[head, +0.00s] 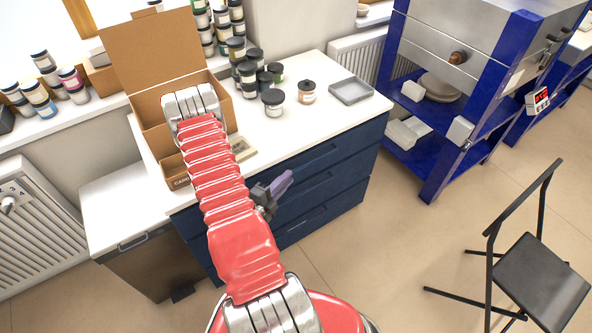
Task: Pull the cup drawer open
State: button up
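A dark blue drawer cabinet (338,172) stands under the white worktop, with several drawers stacked one above another. The visible drawer fronts look flush, and no gap shows. I see no label telling which is the cup drawer. My red arm crosses in front and hides the cabinet's left part. My gripper (282,182), grey with purplish fingers, is in front of the drawer fronts, beside my arm. Whether it touches a drawer or handle cannot be told. Its fingers overlap in this view, so their opening is unclear.
The white worktop (290,135) holds jars (272,102), a grey tray (350,90) and an open cardboard box (148,108). A pedal bin (155,265) stands left of the cabinet. A blue kiln stand (425,160) and a black chair (540,275) are at right. Floor between is clear.

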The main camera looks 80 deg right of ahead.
aim_at(296, 170)
jog(key=shift+x, duration=3.25)
jog(key=shift+c, duration=0.2)
grip_shut()
